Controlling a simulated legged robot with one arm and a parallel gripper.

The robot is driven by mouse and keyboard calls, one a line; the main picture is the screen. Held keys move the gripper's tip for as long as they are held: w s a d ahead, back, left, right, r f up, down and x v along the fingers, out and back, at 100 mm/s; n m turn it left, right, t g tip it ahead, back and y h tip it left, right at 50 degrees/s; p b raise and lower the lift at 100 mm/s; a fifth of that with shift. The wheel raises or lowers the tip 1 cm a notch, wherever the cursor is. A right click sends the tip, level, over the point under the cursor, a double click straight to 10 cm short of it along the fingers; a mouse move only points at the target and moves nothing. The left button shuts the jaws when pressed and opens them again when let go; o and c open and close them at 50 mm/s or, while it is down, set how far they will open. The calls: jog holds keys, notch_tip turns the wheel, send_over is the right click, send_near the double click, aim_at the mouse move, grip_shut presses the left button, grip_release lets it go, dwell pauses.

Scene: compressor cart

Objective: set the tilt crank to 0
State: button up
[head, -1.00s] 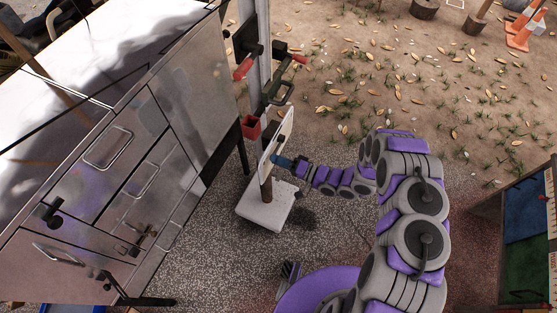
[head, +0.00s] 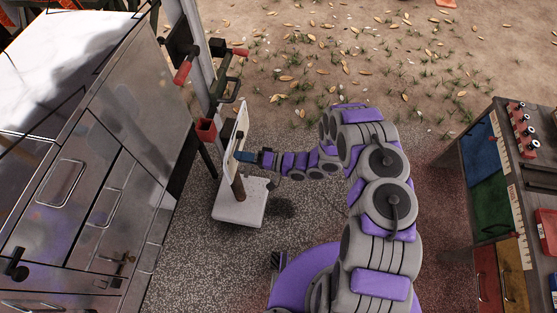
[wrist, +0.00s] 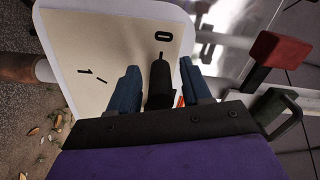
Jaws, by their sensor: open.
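The tilt crank's pale plate (head: 231,140) is seen nearly edge-on in the head view, on a post above a white base (head: 238,212). In the wrist view the plate (wrist: 110,60) carries a 0 and a 1, each with a short tick. A black crank part (wrist: 159,82) points at the tick by the 0. My gripper (head: 240,155) is at the plate. Its two blue fingers (wrist: 163,82) stand apart, one on each side of the black part. I cannot tell whether they touch it. The crank's lower end is hidden by my gripper.
A metal cabinet (head: 75,190) stands left. Red-handled levers (head: 183,72) and a red box (head: 206,130) are on a pole behind the plate. A workbench with coloured panels (head: 490,195) stands right. Paved ground between is clear apart from my own body.

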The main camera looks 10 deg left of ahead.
jog(key=s+d+p, duration=0.1)
jog(key=d, duration=1.6)
jog(key=shift+s+a, duration=0.1)
